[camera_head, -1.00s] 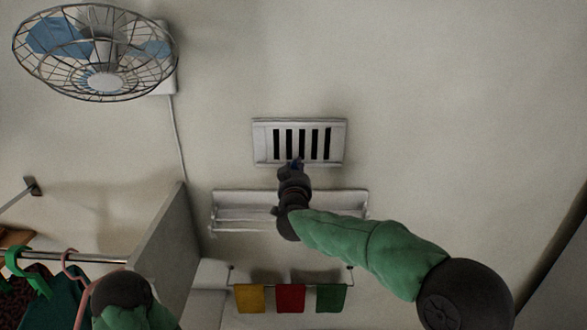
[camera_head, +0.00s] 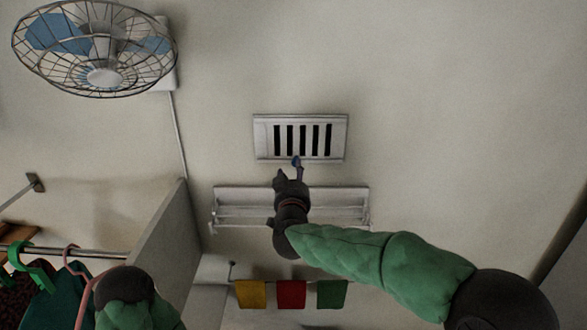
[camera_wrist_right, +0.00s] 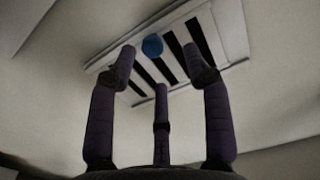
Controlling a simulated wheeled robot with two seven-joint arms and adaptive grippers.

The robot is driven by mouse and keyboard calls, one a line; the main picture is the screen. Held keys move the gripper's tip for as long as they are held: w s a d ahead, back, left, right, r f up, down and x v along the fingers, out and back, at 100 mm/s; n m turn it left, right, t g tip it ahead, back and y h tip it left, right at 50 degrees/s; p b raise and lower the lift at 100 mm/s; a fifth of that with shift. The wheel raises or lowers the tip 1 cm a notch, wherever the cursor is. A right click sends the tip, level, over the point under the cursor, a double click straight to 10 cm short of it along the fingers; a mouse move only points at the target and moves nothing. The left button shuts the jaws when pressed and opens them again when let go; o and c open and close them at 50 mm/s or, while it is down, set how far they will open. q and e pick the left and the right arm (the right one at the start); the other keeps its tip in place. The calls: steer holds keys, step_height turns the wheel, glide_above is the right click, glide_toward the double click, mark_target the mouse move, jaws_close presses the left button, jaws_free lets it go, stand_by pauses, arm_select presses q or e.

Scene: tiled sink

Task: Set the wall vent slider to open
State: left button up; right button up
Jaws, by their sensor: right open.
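The white wall vent (camera_head: 262,140) has several dark vertical slots. It also shows in the right wrist view (camera_wrist_right: 232,27), tilted. Its small blue slider knob (camera_head: 296,161) is near the vent's lower edge, a little left of the middle. In the right wrist view the blue knob (camera_wrist_right: 152,46) appears beyond the fingertips, between the two outer fingers. My right gripper (camera_head: 288,176) is just below the vent with its fingers spread. In the right wrist view my right gripper (camera_wrist_right: 158,68) is open and empty. My left gripper is out of view.
A white wall rack (camera_head: 340,196) is behind my right gripper. Yellow, red and green cloths (camera_head: 291,294) hang below it. A caged fan (camera_head: 103,78) is at upper left. A partition (camera_head: 160,235) and clothes on hangers (camera_head: 40,290) are at lower left. Wall right of the vent is clear.

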steer(key=s, duration=0.6)
steer(key=shift+s, duration=0.25)
steer(key=shift+a+f, duration=0.1)
